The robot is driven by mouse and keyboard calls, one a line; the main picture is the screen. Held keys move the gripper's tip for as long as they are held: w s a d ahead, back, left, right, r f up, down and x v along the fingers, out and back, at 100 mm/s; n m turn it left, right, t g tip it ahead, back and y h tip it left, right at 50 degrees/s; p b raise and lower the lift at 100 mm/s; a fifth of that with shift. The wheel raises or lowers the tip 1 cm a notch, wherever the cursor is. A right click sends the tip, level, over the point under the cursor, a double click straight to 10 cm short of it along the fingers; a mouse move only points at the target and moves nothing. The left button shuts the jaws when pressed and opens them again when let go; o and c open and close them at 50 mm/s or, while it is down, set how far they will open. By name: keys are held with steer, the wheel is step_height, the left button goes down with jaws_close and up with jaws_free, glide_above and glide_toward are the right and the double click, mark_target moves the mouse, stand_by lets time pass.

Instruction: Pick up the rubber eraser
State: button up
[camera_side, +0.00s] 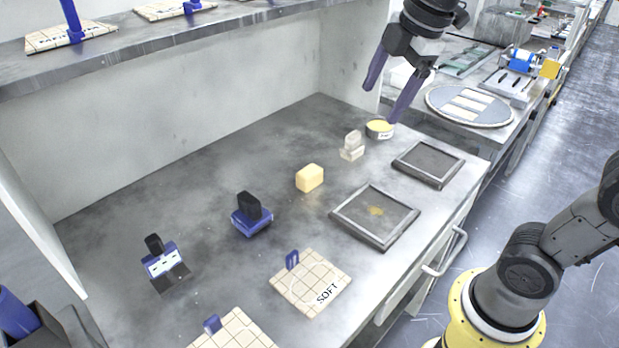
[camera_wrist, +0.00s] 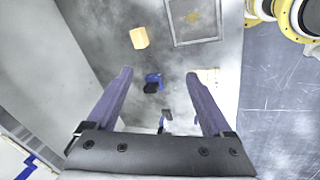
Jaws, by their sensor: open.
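No block carries a readable eraser label. A pale yellow block (camera_side: 310,178) lies on the grey bench; it also shows in the wrist view (camera_wrist: 139,38), beyond my left finger. A small whitish block piece (camera_side: 352,147), seemingly two stacked parts, stands behind it to the right. I cannot tell for certain which one is the rubber eraser.
Two shallow grey trays (camera_side: 375,240) (camera_side: 428,182) lie along the front edge. A blue tool with a black knob (camera_side: 251,222), a blue-and-black piece (camera_side: 165,266) and a tile board marked SOFT (camera_side: 312,300) stand on the bench. A shelf (camera_side: 150,50) overhangs the back.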

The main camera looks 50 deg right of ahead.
steer(key=w+f+n+g, duration=0.1)
steer(key=w+f+n, duration=0.15)
steer(key=w, duration=0.45)
steer(key=n+g, duration=0.2)
steer(key=g, duration=0.1)
glide_above(309, 171)
step_height(309, 171, down, 9)
steer(key=shift+m, duration=0.25)
step_height(309, 171, down, 9)
steer(key=shift+s+f, duration=0.1)
steer(key=shift+f, duration=3.1)
jaws_close()
